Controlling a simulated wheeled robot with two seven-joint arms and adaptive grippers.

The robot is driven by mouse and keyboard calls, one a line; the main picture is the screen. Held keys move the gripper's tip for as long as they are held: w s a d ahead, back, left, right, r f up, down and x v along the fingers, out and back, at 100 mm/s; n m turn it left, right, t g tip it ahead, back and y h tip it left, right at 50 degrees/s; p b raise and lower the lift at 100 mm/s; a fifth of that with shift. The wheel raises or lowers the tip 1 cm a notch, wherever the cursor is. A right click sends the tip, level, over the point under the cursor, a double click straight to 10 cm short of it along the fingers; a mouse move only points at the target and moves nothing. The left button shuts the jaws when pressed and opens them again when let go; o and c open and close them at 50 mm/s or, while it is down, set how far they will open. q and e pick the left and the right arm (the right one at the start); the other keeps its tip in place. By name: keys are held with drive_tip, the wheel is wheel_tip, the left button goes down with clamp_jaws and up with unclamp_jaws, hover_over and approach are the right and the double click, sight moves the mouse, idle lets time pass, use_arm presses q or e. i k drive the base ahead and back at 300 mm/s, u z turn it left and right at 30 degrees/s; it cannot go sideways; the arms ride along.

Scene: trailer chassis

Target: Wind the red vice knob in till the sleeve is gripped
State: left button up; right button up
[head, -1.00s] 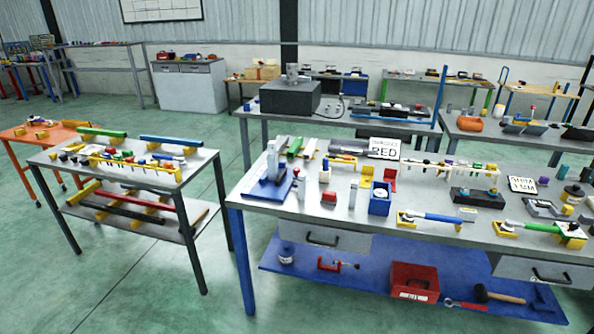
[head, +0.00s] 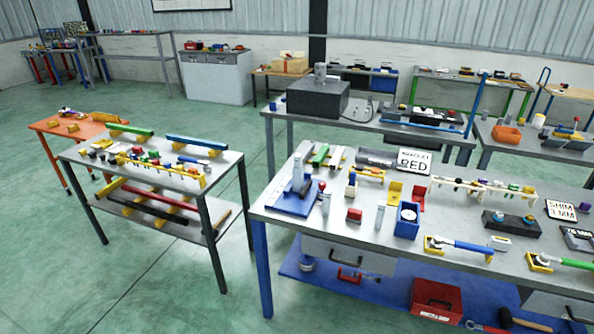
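Neither of my grippers is in the head view. I cannot pick out a vice with a red knob or a sleeve for certain at this size. A red clamp-like item (head: 350,275) lies on the blue lower shelf, too small to read in detail.
A sign reading RED (head: 414,160) stands at the bench's back. A rack of small parts (head: 485,187) and blue-handled tools (head: 470,247) lie to the right. A smaller table (head: 215,172) with coloured bars stands left, with a floor gap (head: 240,245) between. A red box (head: 436,300) sits below.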

sight(322, 184)
drive_tip(key=u, duration=0.1)
drive_tip(key=i, duration=1.9)
drive_tip(key=z, duration=0.35)
